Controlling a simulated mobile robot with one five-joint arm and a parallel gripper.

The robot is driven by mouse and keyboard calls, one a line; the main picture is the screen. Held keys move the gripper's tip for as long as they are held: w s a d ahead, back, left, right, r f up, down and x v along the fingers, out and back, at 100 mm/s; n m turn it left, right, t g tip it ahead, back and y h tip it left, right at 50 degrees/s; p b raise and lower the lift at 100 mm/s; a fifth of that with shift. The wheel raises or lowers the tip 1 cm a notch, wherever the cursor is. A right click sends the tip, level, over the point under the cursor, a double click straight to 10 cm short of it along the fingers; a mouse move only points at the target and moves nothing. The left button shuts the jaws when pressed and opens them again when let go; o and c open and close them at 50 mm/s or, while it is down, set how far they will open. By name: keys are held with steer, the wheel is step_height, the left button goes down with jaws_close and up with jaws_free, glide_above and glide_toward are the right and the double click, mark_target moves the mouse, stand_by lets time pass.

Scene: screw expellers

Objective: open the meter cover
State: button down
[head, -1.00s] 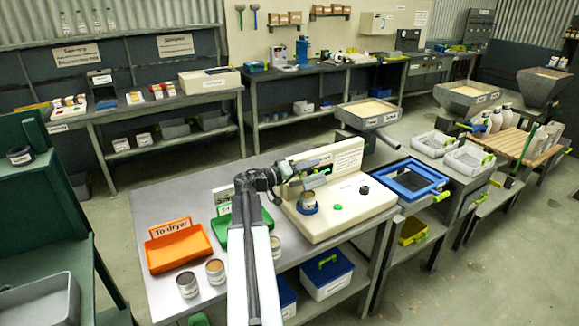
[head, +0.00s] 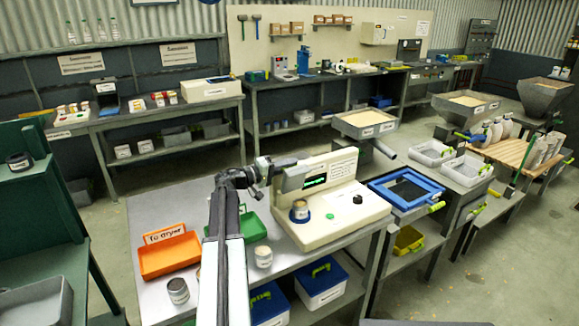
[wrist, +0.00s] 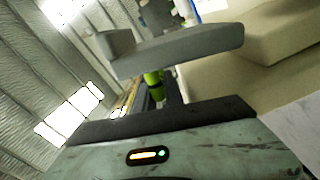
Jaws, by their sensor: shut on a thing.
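The cream meter (head: 345,215) stands at the right end of the near bench. A cup (head: 300,206) sits in its blue ring at the left of its top. The grey meter cover (head: 293,180) is raised at the upright back panel, above and behind the cup. My gripper (head: 284,163) is shut at the cover's upper edge, reaching in from the left. Its fingertips are too small to make out in the head view. In the wrist view a grey bar (wrist: 185,50) crosses ahead of my gripper body; I cannot tell if it is the cover.
An orange tray (head: 169,258) and a green tray (head: 246,226) lie left of the meter. Two cups, one at the front (head: 178,290) and one farther right (head: 263,257), stand on the bench. A blue-framed sieve (head: 405,188) is right of the meter. A green button (head: 329,216) is on the meter's top.

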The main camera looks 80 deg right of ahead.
steer(key=shift+s+d, duration=0.1)
steer(key=shift+s, duration=0.35)
steer(key=c, duration=1.5)
jaws_free()
steer(key=shift+s+d+f, duration=0.1)
steer(key=shift+f, duration=0.05)
steer(key=shift+o, duration=0.2)
steer(key=shift+w, duration=0.2)
